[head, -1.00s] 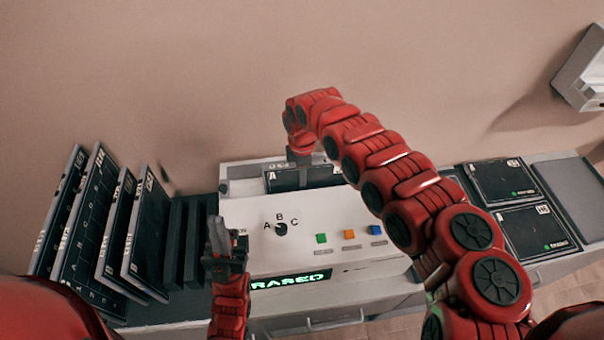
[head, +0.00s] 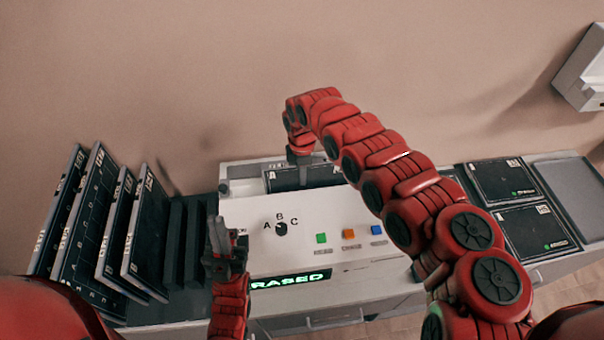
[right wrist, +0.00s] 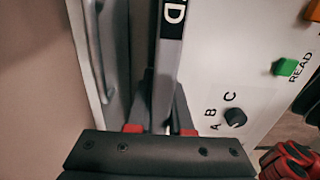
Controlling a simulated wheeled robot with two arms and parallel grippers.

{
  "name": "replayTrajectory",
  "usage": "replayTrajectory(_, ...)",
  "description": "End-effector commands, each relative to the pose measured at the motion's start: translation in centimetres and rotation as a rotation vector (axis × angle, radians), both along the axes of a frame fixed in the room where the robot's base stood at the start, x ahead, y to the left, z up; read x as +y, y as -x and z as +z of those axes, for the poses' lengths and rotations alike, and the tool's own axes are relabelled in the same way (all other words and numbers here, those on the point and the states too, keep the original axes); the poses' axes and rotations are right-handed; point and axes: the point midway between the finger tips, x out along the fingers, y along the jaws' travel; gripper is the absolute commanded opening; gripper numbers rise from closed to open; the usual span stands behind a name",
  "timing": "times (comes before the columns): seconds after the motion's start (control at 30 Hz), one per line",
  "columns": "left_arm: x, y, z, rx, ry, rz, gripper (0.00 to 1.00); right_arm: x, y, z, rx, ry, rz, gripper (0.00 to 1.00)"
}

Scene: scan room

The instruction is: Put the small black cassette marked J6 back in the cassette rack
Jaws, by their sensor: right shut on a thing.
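A dark cassette (head: 315,176) with a white letter at its left end stands in the slot at the back of the white reader (head: 262,212). My right gripper (head: 302,160) is over that slot and shut on this cassette. In the right wrist view the cassette's edge (right wrist: 171,52) with a white letter label runs between my fingers (right wrist: 165,95). I cannot read J6 on it. The cassette rack (head: 193,235) is at the left, with several tall black cassettes (head: 147,225) leaning in its left part and empty dark slots at its right. My left gripper (head: 222,240) points up before the reader; its jaw gap is unclear.
The reader has a dial (head: 281,229), coloured buttons (head: 348,234) and a green display (head: 290,281) showing "RASED". Two black panels with green lights (head: 503,181) lie at the right, beside an empty grey tray (head: 568,182). A wall stands close behind.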

Motion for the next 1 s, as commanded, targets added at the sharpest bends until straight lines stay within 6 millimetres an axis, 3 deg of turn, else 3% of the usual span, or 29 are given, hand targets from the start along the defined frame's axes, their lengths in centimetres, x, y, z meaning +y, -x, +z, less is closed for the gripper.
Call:
replayTrajectory(0.57, 0.0, 0.0, 0.1, 0.0, 0.0, 0.0, 0.0, 0.0, -0.1, 0.2, -0.002, 0.0, 0.0, 0.0)
replayTrajectory(1.0, 0.0, 0.0, 1.2, 0.0, 0.0, 0.0, 0.0, 0.0, -0.1, 2.0, -0.002, 0.001, 0.0, 0.0)
